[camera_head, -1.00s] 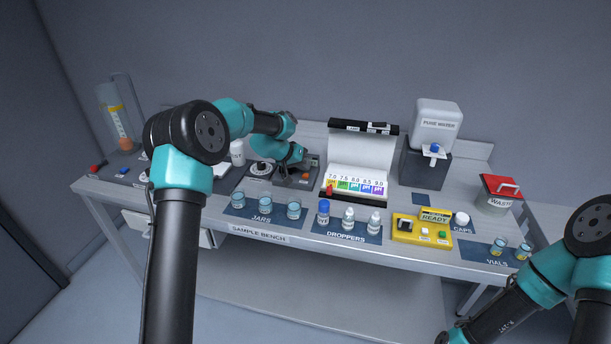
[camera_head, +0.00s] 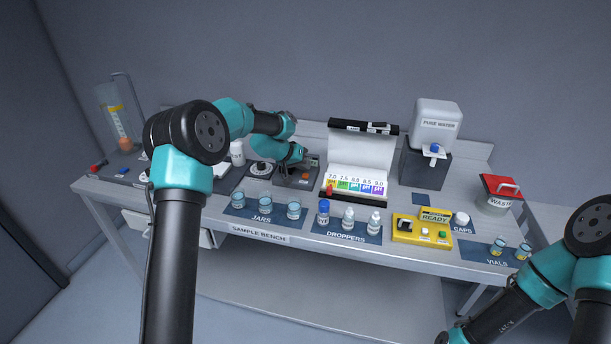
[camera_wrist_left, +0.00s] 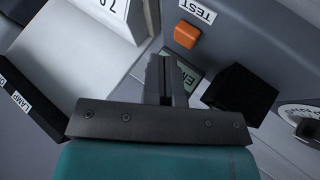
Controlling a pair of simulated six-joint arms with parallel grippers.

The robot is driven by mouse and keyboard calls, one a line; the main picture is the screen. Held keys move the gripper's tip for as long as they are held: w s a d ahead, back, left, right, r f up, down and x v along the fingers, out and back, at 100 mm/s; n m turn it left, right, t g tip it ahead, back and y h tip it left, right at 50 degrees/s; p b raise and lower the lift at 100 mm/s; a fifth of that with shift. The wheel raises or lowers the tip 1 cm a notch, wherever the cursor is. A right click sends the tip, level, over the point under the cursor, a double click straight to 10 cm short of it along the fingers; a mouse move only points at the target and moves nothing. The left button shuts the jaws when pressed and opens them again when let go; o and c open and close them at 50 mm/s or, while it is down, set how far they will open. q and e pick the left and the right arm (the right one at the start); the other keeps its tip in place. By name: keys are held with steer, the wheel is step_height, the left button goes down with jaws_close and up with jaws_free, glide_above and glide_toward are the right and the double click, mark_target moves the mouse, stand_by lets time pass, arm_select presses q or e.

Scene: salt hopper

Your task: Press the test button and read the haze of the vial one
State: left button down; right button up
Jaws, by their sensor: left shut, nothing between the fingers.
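The dark grey haze meter (camera_head: 311,172) stands at the back middle of the bench. In the left wrist view its orange test button (camera_wrist_left: 187,34) lies beside the TEST label (camera_wrist_left: 198,10). My left gripper (camera_wrist_left: 165,62) is shut and empty, just beside the button, with no contact visible. It partly covers a small display (camera_wrist_left: 193,81) showing letters that look like "EM". A black block (camera_wrist_left: 240,90) is on the meter. Two vials (camera_head: 497,246) (camera_head: 521,252) stand on the VIALS mat at the right. My right gripper is out of view.
The pH colour chart (camera_head: 357,184) stands right of the meter. Jars (camera_head: 265,199) and droppers (camera_head: 348,219) stand in front. A yellow READY device (camera_head: 421,233), a pure water dispenser (camera_head: 435,125) and a waste bin (camera_head: 497,197) are at the right.

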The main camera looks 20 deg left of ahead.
mark_target(304, 174)
arm_select(q)
steer(key=shift+f, duration=0.1)
stand_by(0.7)
steer(key=shift+f, duration=0.35)
steer(key=shift+s+f, duration=0.1)
steer(key=shift+f, duration=0.9)
stand_by(1.0)
steer(key=shift+r, duration=1.45)
steer(key=shift+r, duration=0.15)
steer(key=shift+r, duration=2.4)
